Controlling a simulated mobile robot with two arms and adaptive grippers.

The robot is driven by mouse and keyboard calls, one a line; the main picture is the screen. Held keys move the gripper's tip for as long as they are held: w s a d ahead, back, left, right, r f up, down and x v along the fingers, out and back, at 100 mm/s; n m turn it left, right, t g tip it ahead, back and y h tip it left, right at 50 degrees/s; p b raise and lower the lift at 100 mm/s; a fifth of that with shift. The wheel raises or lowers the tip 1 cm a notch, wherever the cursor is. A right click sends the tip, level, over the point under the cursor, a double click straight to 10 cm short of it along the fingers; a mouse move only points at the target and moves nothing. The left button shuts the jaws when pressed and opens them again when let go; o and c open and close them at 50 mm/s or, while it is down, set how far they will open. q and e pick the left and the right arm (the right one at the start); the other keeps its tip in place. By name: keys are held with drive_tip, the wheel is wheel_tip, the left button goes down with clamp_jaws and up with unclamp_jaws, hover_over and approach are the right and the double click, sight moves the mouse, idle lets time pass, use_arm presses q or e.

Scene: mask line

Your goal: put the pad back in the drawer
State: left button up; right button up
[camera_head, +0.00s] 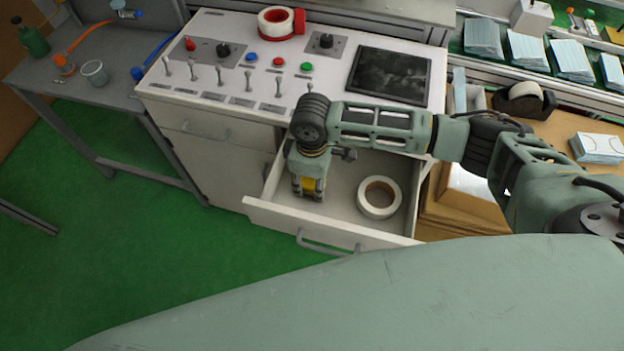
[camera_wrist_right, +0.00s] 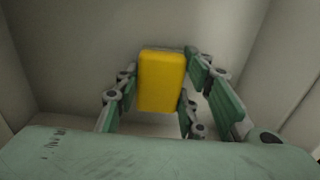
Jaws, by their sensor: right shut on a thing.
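My right gripper (camera_head: 308,188) reaches down into the open drawer (camera_head: 270,213) at its left side. It is shut on a yellow pad (camera_wrist_right: 161,82), which stands upright between the fingers in the right wrist view. In the head view only a small yellow part of the pad (camera_head: 310,183) shows between the fingers. The drawer's pale walls surround the pad in the wrist view. I cannot tell whether the pad touches the drawer floor. My left gripper is not in view.
A white tape roll (camera_head: 379,197) lies in the drawer, right of my gripper. The control panel (camera_head: 215,75) with levers and buttons is above the drawer. A red tape dispenser (camera_head: 281,22) sits on it. A workbench with mask stacks (camera_head: 484,38) is at the right.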

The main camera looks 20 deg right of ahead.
sight(312, 181)
drive_tip(key=o, duration=1.1)
drive_tip(key=shift+f, duration=0.1)
drive_tip(key=shift+o, duration=0.2)
wheel_tip(312, 181, up, 12)
drive_tip(key=shift+r, duration=0.2)
drive_tip(key=shift+p, duration=0.3)
